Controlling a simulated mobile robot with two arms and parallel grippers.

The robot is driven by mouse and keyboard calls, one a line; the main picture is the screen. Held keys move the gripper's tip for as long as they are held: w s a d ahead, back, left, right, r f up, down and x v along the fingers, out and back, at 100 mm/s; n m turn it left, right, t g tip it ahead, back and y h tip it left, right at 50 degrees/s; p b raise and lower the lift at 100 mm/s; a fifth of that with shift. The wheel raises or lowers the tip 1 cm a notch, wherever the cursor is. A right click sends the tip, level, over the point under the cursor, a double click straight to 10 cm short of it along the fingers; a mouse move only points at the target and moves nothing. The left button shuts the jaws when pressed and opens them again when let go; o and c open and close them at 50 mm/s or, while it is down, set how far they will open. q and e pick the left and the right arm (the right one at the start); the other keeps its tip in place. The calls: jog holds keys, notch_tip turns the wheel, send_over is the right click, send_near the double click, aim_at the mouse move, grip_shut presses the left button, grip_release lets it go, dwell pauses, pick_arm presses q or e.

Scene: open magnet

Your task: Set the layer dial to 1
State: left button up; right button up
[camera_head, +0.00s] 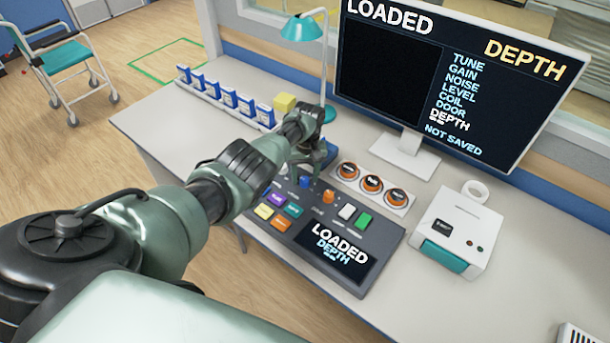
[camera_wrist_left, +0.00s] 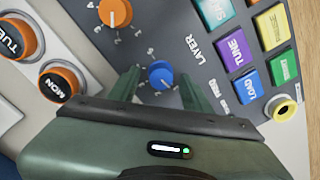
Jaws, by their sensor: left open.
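A blue dial (camera_head: 305,182) sits on the dark console panel, with the word LAYER printed close by in the left wrist view (camera_wrist_left: 160,74). Small numbers ring it, but its exact setting is too small to read. My left gripper (camera_head: 309,168) is over the panel at this dial. In the left wrist view its two fingers (camera_wrist_left: 160,85) are open, one on each side of the blue dial; I cannot tell whether they touch it. My right gripper is not in view.
An orange dial (camera_head: 328,197) is beside the blue one. Coloured buttons (camera_head: 278,210) and a small screen (camera_head: 338,246) share the console. Round orange-rimmed buttons (camera_head: 372,184) lie behind it. A white box (camera_head: 455,228) stands right. The monitor (camera_head: 455,80) reads LOADED, DEPTH, NOT SAVED.

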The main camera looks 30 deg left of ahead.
aim_at(305, 178)
pick_arm(q)
notch_tip(305, 178, up, 8)
jog(key=shift+w+f+p, duration=0.1)
jog(key=shift+f+p, duration=0.1)
jog(key=shift+p, duration=0.6)
